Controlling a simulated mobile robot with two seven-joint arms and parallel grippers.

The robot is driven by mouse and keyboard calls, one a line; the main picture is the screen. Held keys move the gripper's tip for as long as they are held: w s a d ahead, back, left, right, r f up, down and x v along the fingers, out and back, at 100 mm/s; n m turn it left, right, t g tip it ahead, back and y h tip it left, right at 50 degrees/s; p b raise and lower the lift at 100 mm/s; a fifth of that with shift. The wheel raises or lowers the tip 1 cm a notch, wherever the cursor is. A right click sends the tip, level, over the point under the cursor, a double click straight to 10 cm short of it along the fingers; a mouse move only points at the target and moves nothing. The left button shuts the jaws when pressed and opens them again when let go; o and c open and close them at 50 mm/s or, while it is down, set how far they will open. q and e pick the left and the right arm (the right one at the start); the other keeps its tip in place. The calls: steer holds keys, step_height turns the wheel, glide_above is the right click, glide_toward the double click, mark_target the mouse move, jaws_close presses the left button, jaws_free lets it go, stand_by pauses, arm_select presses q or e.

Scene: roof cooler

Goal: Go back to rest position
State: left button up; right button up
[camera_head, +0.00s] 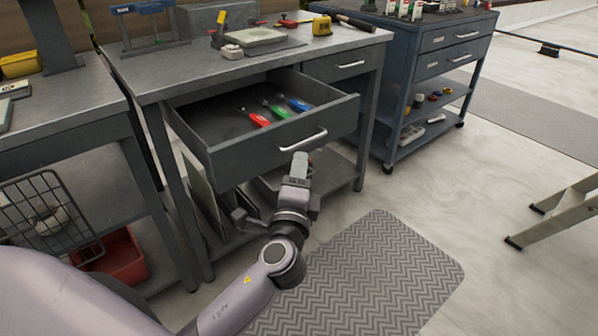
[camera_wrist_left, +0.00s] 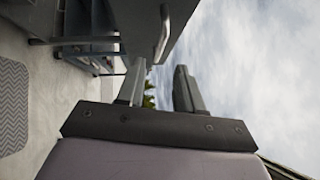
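My left gripper (camera_head: 299,166) is in front of the workbench, just below and in front of the handle (camera_head: 303,138) of the pulled-out drawer (camera_head: 262,150). In the left wrist view its two fingers stand apart with nothing between them, so the gripper (camera_wrist_left: 158,72) is open and empty. The drawer handle (camera_wrist_left: 163,34) shows beyond the fingertips there and looks clear of them. My right gripper is in neither view.
Red, blue and green-handled tools (camera_head: 260,119) lie in the open drawer. The workbench (camera_head: 150,78) bears several tools. A blue cart (camera_head: 432,64) stands to its right. A wire basket (camera_head: 50,212) and red bin (camera_head: 115,258) are at lower left. A grey mat (camera_head: 372,275) covers the floor in front.

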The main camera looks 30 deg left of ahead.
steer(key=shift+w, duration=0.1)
arm_select(q)
steer(key=s+d+f+n+g+h, duration=0.4)
steer(key=s+f+n+h, duration=0.15)
steer(key=s+f, duration=0.45)
steer(key=s+d+f+n+g+h, duration=0.35)
steer(key=s+f+n, duration=0.35)
steer(key=s+f, duration=0.25)
step_height(320, 180, up, 14)
steer(key=s+a+p, duration=0.2)
steer(key=a+p, duration=0.1)
steer(key=p, duration=1.7)
steer(key=shift+s+r+p, duration=0.15)
steer(key=shift+s+p, duration=0.1)
steer(key=shift+p, duration=0.1)
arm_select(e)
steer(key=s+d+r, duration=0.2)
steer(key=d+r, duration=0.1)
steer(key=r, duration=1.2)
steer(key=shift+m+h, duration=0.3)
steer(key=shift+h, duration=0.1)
